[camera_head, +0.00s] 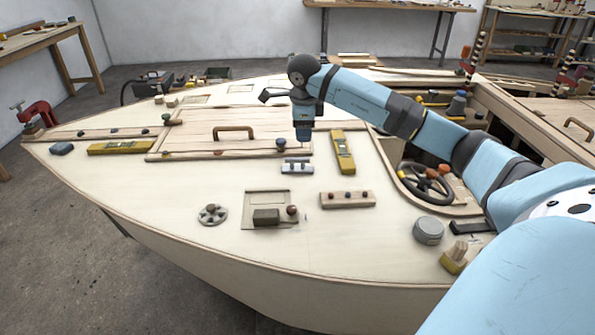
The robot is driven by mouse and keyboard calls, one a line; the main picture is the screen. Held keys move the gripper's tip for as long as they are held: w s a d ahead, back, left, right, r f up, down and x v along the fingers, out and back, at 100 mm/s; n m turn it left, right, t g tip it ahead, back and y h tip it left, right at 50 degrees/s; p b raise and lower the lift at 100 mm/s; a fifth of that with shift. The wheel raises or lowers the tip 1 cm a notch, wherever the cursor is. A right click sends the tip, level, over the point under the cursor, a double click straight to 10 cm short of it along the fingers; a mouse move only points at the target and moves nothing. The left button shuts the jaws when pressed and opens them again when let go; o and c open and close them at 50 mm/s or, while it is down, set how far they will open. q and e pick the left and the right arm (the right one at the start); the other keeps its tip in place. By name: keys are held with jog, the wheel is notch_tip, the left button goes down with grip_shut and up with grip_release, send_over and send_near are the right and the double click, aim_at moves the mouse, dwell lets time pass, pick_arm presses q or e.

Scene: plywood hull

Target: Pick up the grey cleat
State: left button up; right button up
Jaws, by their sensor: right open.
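The grey cleat (297,167) sits on the pale plywood deck (228,178), just in front of the hatch's right corner and left of a yellow level. It looks light grey, with two short darker posts. My right gripper (303,138) points down above the deck, just behind and above the cleat in the picture. It is open and apart from the cleat, with nothing seen in it. Its fingers are small, and I cannot tell its exact height. My left gripper is not in view.
A yellow level (343,152) lies close right of the cleat. A knob (281,143) stands at the hatch corner. A wooden block with pegs (347,199) lies in front to the right. A steering wheel (427,183) is farther right. Deck directly in front of the cleat is clear.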

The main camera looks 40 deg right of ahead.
aim_at(302, 160)
jog(key=b+x, duration=0.1)
jog(key=x, duration=0.5)
jog(key=b+x, duration=0.1)
jog(key=x, duration=0.5)
jog(key=shift+a+f, duration=0.2)
jog(key=shift+f, duration=0.15)
jog(key=shift+r, duration=0.1)
grip_shut()
